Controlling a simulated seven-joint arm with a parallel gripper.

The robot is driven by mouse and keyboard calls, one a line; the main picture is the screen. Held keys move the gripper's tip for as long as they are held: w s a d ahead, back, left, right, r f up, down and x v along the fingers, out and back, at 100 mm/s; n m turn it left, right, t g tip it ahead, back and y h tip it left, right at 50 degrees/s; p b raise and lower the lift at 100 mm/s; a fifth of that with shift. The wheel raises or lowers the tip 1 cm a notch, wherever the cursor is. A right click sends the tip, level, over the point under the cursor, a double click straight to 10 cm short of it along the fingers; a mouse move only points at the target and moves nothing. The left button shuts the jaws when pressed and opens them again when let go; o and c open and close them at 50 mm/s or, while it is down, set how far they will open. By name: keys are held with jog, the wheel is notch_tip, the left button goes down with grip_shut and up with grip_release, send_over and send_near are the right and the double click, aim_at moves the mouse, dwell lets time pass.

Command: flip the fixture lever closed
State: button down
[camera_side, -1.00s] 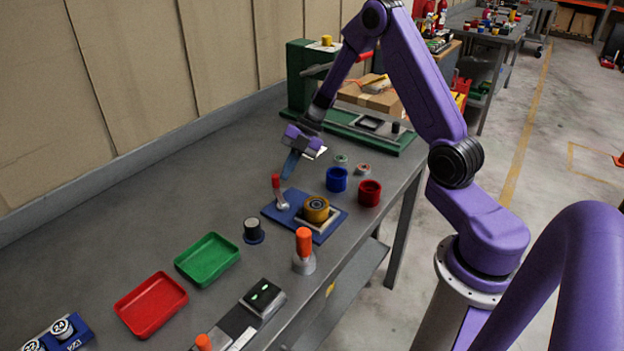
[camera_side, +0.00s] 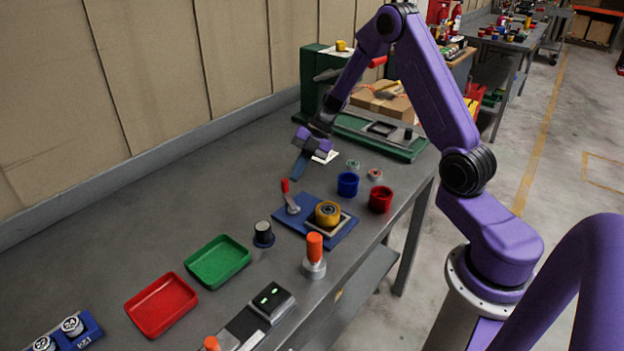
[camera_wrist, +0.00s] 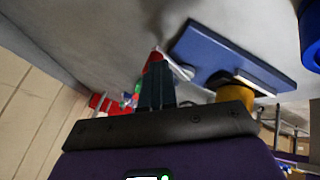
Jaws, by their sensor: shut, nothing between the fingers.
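The fixture is a blue plate (camera_side: 344,236) on the bench, with a yellow round part (camera_side: 327,212) in a pale square frame. Its lever (camera_side: 285,186) has a red handle and a grey metal pivot at the plate's left side. The handle stands up and tilts slightly left. My gripper (camera_side: 296,178) is shut and empty, tips pointing down just by the handle's top. In the wrist view the shut fingers (camera_wrist: 156,85) overlap the lever's red handle (camera_wrist: 154,57). I cannot tell whether they touch. The blue plate (camera_wrist: 225,48) and yellow part (camera_wrist: 237,91) lie to the right.
Blue (camera_side: 348,184) and red (camera_side: 381,199) cups stand right of the fixture. An orange-handled grey post (camera_side: 314,255) and a dark knob (camera_side: 263,234) stand in front. Green (camera_side: 218,262) and red (camera_side: 161,304) trays lie nearer.

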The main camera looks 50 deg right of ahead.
jog(key=w+v, duration=0.1)
jog(key=v, duration=0.8)
jog(key=shift+d, duration=0.2)
jog(key=shift+r, duration=0.1)
jog(key=w+a+r+m+t, duration=0.1)
jog(key=w+a+r+t, duration=0.15)
jog(key=a, duration=0.35)
jog(key=w+a+r+m+t, duration=0.1)
jog(key=w+a+r+t, duration=0.15)
jog(key=a, duration=0.25)
jog(key=s+a+r+m+t+h, duration=0.25)
jog(key=a+r+m, duration=0.2)
jog(key=a, duration=0.25)
jog(key=s+f+m+g+h, duration=0.1)
jog(key=s+f+g, duration=0.1)
jog(key=s, duration=0.9)
jog(key=s+d+f+m+g+h, duration=0.1)
jog(key=s+g, duration=0.3)
jog(key=s, duration=0.8)
jog(key=s+f+m+g+h, duration=0.2)
jog(key=s+f+m+g, duration=0.1)
jog(key=s, duration=0.9)
jog(key=shift+s+d, duration=0.2)
jog(key=shift+d, duration=0.1)
